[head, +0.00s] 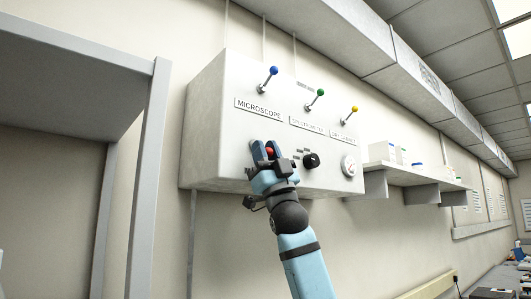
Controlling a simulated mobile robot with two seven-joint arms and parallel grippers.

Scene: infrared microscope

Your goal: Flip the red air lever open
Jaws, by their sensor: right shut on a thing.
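The red air lever (269,150) is on the lower front of a white wall box (215,125). Only a bit of its red tip shows between my fingers. My right gripper (266,149) comes up from below and is shut on the red lever. The fingers and wrist hide the lever's stem and base, so its angle cannot be told. My left gripper is not in the view.
Blue (274,70), green (320,92) and yellow (354,109) levers stand above labels on the box. A black knob (311,160) and a round gauge (349,165) are close to the right of my gripper. A shelf (412,177) with small containers lies farther right.

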